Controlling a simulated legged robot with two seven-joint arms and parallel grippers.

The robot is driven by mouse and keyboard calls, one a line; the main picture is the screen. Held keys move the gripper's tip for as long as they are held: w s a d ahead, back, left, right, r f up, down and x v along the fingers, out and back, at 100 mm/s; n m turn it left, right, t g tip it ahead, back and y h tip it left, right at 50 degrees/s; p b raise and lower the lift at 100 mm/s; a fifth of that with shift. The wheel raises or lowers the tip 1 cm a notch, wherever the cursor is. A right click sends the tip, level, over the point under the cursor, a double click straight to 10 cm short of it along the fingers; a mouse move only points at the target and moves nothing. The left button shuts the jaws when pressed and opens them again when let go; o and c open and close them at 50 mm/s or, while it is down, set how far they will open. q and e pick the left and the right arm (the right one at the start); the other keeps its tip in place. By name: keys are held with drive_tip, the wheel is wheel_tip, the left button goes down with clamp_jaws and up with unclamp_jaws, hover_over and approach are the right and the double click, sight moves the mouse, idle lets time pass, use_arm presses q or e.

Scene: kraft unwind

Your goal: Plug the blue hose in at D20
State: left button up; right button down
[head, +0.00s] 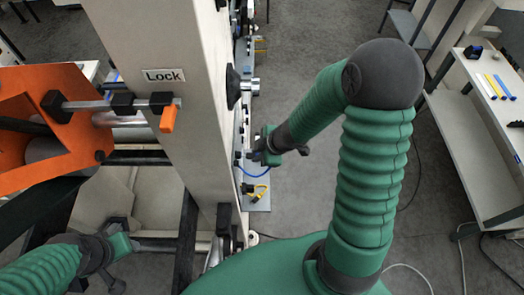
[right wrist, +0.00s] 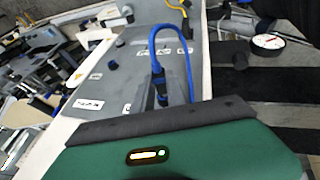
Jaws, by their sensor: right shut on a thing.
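The blue hose (right wrist: 172,31) loops up and over in the right wrist view, in front of the grey panel (right wrist: 118,82). Its dark plug end (right wrist: 158,82) is between the fingers of my right gripper (right wrist: 164,92), which is shut on it. In the head view the blue hose (head: 254,173) hangs by the panel edge, beside my right gripper (head: 262,152). Labels on the panel are too small to read, so I cannot tell which port is D20. My left gripper (head: 116,283) is low at the left; its fingers are unclear.
A yellow hose (head: 258,192) sits near the blue one on the panel. A round gauge (right wrist: 268,42) is at the right in the wrist view. A beige column marked Lock (head: 163,75) and an orange frame (head: 40,92) stand to the left. A white shelf (head: 470,150) is at right.

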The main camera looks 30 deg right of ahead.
drive_tip(key=shift+s, duration=0.25)
drive_tip(key=shift+d, duration=0.65)
drive_tip(key=shift+w+a+p, duration=0.1)
drive_tip(key=shift+a+p, duration=0.05)
drive_tip(key=shift+p, duration=0.2)
drive_tip(key=shift+a, duration=0.55)
drive_tip(key=shift+w+d+f, duration=0.15)
drive_tip(key=shift+w+d, duration=0.15)
drive_tip(key=shift+d, duration=0.45)
drive_tip(key=shift+a, duration=0.35)
use_arm(q)
drive_tip(key=shift+s+d+r, duration=0.1)
drive_tip(key=shift+r, duration=0.4)
use_arm(e)
drive_tip(key=shift+s+a, duration=0.2)
drive_tip(key=shift+s, duration=0.05)
